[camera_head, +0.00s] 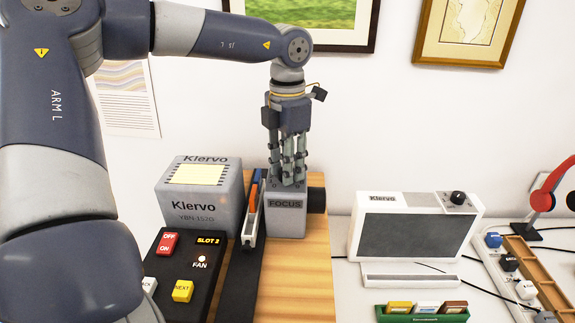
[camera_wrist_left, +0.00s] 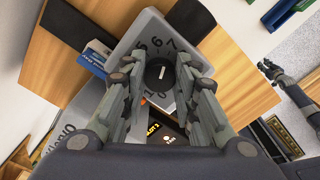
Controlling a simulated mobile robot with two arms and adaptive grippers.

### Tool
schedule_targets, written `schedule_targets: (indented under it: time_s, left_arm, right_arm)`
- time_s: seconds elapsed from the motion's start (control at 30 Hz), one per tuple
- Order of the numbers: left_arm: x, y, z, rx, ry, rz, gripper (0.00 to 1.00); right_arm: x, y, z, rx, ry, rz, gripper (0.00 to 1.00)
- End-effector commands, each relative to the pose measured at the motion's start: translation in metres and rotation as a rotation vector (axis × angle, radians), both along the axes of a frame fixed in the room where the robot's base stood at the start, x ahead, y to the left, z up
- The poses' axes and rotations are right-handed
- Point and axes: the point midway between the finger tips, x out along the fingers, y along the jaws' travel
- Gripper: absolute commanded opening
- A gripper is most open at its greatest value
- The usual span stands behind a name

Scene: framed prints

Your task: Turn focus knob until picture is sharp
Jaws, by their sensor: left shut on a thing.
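The grey box marked FOCUS (camera_head: 285,217) stands on a wooden board, with a dark cylinder on its right side. My left gripper (camera_head: 287,180) points straight down at the box top. In the left wrist view, the dark round focus knob (camera_wrist_left: 159,73) has a white mark and numbers around it. My left gripper (camera_wrist_left: 158,80) is shut on this knob, fingers on both sides. In the head view the fingers hide the knob. A grey gripper at the right of the left wrist view (camera_wrist_left: 272,72) looks like my right one; its jaws are too small to judge.
A Klervo unit (camera_head: 200,205) with a pale yellow panel stands left of the box. A button panel (camera_head: 180,270) is in front. A white Klervo viewer (camera_head: 473,210) has a dark grey screen without a visible picture. A green tray (camera_head: 422,315) and red headphones (camera_head: 542,200) are right.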

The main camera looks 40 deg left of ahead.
Motion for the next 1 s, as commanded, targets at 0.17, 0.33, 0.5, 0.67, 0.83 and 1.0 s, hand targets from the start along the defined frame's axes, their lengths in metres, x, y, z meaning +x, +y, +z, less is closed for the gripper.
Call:
schedule_targets:
  time_s: [0.17,0.33,0.5,0.67,0.83,1.0]
  left_arm:
    - [0.000,0.000,0.000,0.000,0.000,-0.001,0.04]
    - [0.000,0.000,0.000,0.000,0.000,0.000,0.32]
    - [0.000,0.000,0.000,0.000,0.000,0.001,0.48]
    - [0.000,0.000,0.000,0.000,0.000,0.001,0.48]
    - [0.001,0.000,0.006,0.001,-0.002,0.001,0.48]
    - [0.001,0.000,0.034,0.002,-0.006,0.002,0.48]
  right_arm:
    - [0.000,0.000,0.000,0.000,0.000,0.000,0.29]
    - [0.000,0.000,0.000,0.000,-0.001,0.000,0.29]
    - [0.000,0.000,0.000,0.000,-0.001,0.000,0.29]
    - [0.000,0.000,0.000,0.000,-0.001,-0.001,0.29]
    - [0.001,0.000,0.000,0.000,-0.002,-0.001,0.29]
    - [0.001,0.000,0.000,0.001,-0.002,-0.001,0.29]
